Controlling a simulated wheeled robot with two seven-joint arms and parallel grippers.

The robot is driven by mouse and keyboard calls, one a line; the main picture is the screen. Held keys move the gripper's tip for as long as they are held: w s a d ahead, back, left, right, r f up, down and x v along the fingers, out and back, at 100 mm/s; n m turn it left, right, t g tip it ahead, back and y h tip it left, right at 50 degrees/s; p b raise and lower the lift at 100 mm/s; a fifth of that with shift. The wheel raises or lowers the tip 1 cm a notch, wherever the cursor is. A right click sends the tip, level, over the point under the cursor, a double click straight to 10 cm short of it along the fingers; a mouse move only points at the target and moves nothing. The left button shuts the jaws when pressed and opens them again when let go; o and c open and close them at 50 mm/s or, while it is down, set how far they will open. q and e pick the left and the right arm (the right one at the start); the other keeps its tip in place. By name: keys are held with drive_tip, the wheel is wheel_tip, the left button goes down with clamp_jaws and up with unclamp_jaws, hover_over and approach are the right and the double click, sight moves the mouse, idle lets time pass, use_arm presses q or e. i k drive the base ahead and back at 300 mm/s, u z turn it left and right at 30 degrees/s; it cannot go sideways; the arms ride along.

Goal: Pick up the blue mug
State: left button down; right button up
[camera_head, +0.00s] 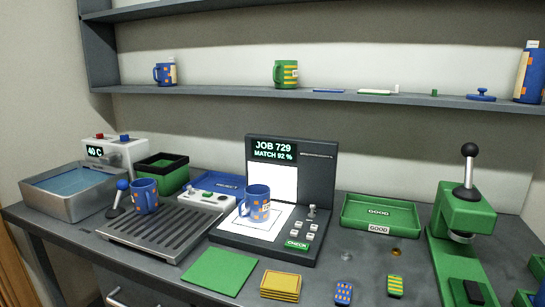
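Three blue mugs are in view. One blue mug with orange patches (145,195) stands upright on the dark slatted rack (145,240) at the left. Another blue mug with orange patches (254,207) stands upright on the white sheet of the check station (262,245), its handle toward the left. A third blue mug (163,74) stands on the shelf at the upper left. Neither of my grippers shows in the view.
A water basin (50,202), a lever with a blue knob (121,189) and a green bin (165,179) are near the left mug. A green GOOD tray (360,225) and a green press (462,215) stand at the right. A green-striped mug (280,75) is on the shelf.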

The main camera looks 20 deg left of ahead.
sight(257, 200)
drive_tip(key=u, duration=0.8)
drive_tip(key=i, duration=0.1)
